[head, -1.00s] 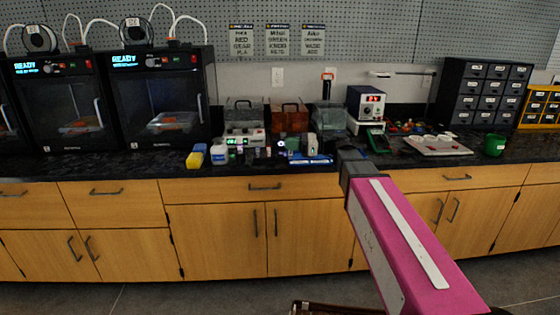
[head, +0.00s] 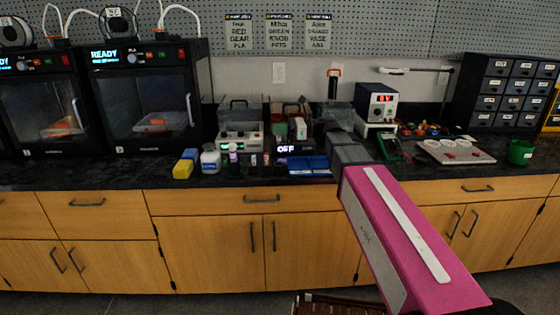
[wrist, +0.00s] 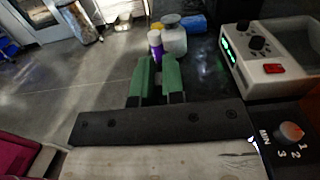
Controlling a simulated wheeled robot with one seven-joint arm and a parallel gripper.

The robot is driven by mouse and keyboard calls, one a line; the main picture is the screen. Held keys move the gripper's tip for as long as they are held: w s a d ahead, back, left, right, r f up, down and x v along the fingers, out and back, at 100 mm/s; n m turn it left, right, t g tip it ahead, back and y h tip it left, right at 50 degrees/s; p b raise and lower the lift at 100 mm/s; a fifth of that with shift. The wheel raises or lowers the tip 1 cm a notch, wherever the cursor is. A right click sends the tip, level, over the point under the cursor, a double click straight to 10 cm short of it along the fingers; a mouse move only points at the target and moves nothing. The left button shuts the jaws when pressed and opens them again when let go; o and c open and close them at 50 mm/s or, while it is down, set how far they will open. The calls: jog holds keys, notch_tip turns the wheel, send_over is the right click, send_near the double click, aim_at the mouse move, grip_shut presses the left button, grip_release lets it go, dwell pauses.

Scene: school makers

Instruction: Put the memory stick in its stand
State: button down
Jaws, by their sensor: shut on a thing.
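In the wrist view my gripper (wrist: 157,70) has two green fingers, close together and shut on a small dark thing (wrist: 153,93). The fingers hide most of that thing, so I cannot tell for sure that it is the memory stick. In the head view my grey wrist and pink arm reach over the front of the bench, and the fingers cannot be made out. I cannot clearly pick out the stand in either view. A low blue item (head: 308,166) lies on the bench just left of my wrist.
Beyond my fingers stand a purple-and-white bottle (wrist: 156,46) and a white bottle (wrist: 173,38). A box with knobs and a red switch (wrist: 262,60) is to their right. A dial panel (wrist: 290,135) is close at lower right. Open floor (wrist: 60,85) lies left.

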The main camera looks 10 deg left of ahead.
jog(key=shift+f, duration=4.8)
jog(key=c, duration=1.2)
grip_release()
jog(key=shift+f, duration=0.1)
jog(key=v, duration=1.2)
